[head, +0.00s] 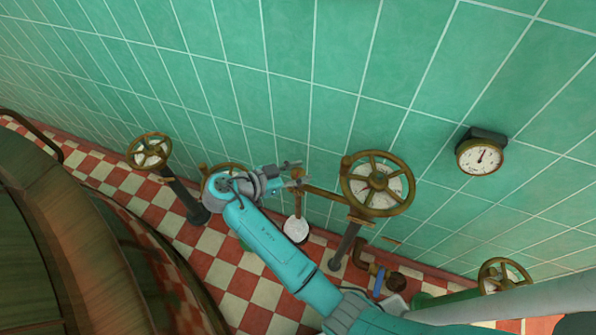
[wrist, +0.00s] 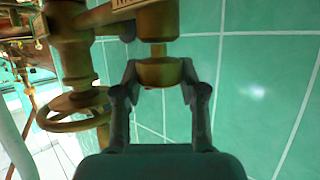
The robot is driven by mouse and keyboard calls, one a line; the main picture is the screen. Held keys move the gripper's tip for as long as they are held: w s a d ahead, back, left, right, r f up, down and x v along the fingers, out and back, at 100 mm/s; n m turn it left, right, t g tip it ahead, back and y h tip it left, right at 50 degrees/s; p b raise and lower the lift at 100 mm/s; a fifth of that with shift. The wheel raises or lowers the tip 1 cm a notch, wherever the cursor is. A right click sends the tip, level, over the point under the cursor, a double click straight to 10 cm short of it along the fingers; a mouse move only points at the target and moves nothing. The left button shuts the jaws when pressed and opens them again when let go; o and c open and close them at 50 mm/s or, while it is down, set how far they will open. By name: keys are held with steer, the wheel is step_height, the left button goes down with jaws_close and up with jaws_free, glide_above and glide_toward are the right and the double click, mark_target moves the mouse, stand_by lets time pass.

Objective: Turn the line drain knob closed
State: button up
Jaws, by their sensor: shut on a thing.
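The line drain knob (wrist: 158,71) is a small round brass knob below a brass fitting in the wrist view. My gripper (wrist: 159,80) reaches it from below in that picture, with one dark finger on each side, shut on the knob. In the head view my gripper (head: 293,172) is in front of the green wall, between two handwheels. The knob is too small and too covered by my gripper to make out there. I cannot tell its turn angle.
A large brass handwheel (head: 378,184) stands just right of my gripper; another (head: 150,151) stands to the left. A brass handwheel (wrist: 75,112) is close at left in the wrist view. A gauge (head: 480,156) is on the wall. A copper kettle (head: 75,240) fills the lower left.

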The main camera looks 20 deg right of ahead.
mark_target(298, 173)
steer(key=shift+f, duration=0.1)
steer(key=o, duration=1.2)
steer(key=shift+c, duration=0.2)
step_height(298, 173, up, 10)
steer(key=shift+r, duration=0.1)
